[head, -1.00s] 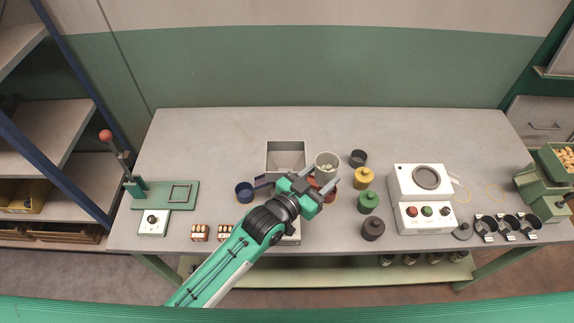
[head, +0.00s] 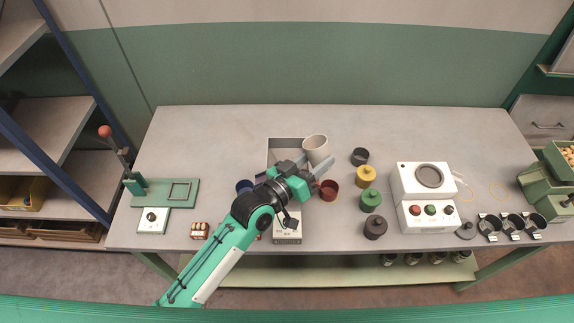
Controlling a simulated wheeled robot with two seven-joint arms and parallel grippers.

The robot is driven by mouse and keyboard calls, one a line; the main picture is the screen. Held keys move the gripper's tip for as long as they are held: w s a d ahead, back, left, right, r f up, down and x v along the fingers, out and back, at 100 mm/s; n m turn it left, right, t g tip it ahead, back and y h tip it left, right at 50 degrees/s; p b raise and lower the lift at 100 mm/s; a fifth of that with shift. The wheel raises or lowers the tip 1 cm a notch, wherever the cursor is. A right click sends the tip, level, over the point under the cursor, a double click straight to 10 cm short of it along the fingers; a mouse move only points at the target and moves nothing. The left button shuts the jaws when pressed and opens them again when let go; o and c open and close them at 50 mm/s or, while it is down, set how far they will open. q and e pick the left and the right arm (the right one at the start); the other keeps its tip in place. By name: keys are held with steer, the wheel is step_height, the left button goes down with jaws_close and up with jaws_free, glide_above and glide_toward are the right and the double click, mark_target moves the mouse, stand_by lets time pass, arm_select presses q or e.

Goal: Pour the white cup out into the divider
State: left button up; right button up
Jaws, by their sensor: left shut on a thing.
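The white cup (head: 315,144) is held between the fingers of my left gripper (head: 314,162), which is shut on it. The cup is up off the table, beside the right edge of the grey open-topped divider (head: 271,146). Its rim faces up toward the camera and its contents are not clear to me. My left gripper and wrist cover the front part of the divider, above its pale base (head: 288,237). My right gripper is not in view.
A blue cup (head: 243,186) and a red cup (head: 329,193) stand on either side of the gripper. A dark cup (head: 360,156) and yellow, green and black lidded jars (head: 371,201) stand right. A white machine (head: 423,196) is farther right. The back of the table is clear.

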arm_select(q)
steer(key=shift+w+a+r+n, duration=0.1)
steer(key=shift+w+a+n, duration=0.15)
steer(key=shift+n, duration=0.25)
steer(key=shift+w+a+f+b, duration=0.15)
steer(key=shift+f+b, duration=0.15)
steer(key=shift+b, duration=0.4)
steer(key=shift+w+a+f+n+b, duration=0.2)
steer(key=shift+n+b, duration=0.25)
steer(key=shift+n, duration=0.25)
steer(key=shift+a+r+n+t, duration=0.15)
steer(key=shift+r+n+t, duration=0.15)
steer(key=shift+r+n, duration=0.4)
steer(key=shift+n, duration=0.6)
steer(key=shift+r+n, duration=0.25)
steer(key=shift+n, duration=0.45)
steer(key=shift+f+n, duration=0.25)
steer(key=shift+n, duration=0.05)
steer(key=shift+f+n+t+b, duration=0.2)
steer(key=shift+n+t+b, duration=0.15)
steer(key=shift+n, duration=0.15)
steer(key=shift+r, duration=0.15)
steer(key=shift+r+n, duration=0.1)
steer(key=shift+n, duration=0.4)
steer(key=shift+w+a+r+n+p, duration=0.1)
steer(key=shift+r+n+p, duration=0.15)
steer(key=shift+n+p, duration=0.35)
